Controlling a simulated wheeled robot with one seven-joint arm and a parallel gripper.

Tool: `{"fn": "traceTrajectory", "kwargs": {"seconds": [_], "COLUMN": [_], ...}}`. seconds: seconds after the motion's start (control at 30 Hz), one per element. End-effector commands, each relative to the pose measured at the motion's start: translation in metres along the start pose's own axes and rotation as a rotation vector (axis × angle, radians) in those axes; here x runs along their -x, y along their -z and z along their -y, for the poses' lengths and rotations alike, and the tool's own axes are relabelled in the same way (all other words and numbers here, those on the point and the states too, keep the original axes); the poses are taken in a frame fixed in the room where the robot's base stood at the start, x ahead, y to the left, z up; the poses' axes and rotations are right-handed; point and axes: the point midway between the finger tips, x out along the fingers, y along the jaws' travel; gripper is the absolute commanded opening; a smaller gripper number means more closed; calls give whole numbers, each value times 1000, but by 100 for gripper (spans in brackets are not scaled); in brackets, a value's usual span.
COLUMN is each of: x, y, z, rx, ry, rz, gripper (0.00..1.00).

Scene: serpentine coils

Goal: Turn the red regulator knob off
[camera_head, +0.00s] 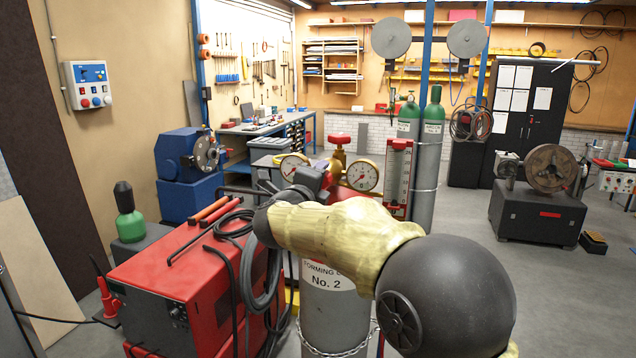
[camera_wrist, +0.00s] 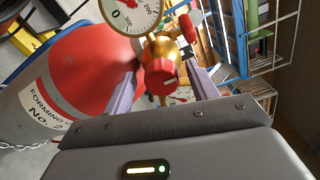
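The red regulator knob (camera_wrist: 160,76) sits on a brass regulator body (camera_wrist: 166,48) in the wrist view. My gripper (camera_wrist: 161,82) is open, with one pale finger on each side of the knob. I cannot tell whether either finger touches it. In the head view, my gripper (camera_head: 312,180) is at the regulator, and my arm hides most of the regulator's front. Two round gauges (camera_head: 362,175) flank the brass body, and a red handwheel (camera_head: 340,140) is above it. The regulator is on a gas cylinder (camera_head: 335,315) labelled No. 2, whose red shoulder shows in the wrist view (camera_wrist: 90,65).
A red welding machine (camera_head: 180,275) with black cables stands left of the cylinder. A flowmeter panel (camera_head: 397,178) is close on the right. A chain (camera_head: 335,350) runs round the cylinder. Green-topped cylinders (camera_head: 431,125) stand behind. Open floor (camera_head: 460,225) lies to the right.

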Motion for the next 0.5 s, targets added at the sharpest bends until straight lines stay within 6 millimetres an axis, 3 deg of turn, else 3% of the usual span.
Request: {"fn": "traceTrajectory", "kwargs": {"seconds": [0.27,0.5], "x": [2,30], "y": [0,0], "z": [0,-2], "rx": [-2,-3], "ry": [1,2], "rz": [0,2], "gripper": [58,58]}}
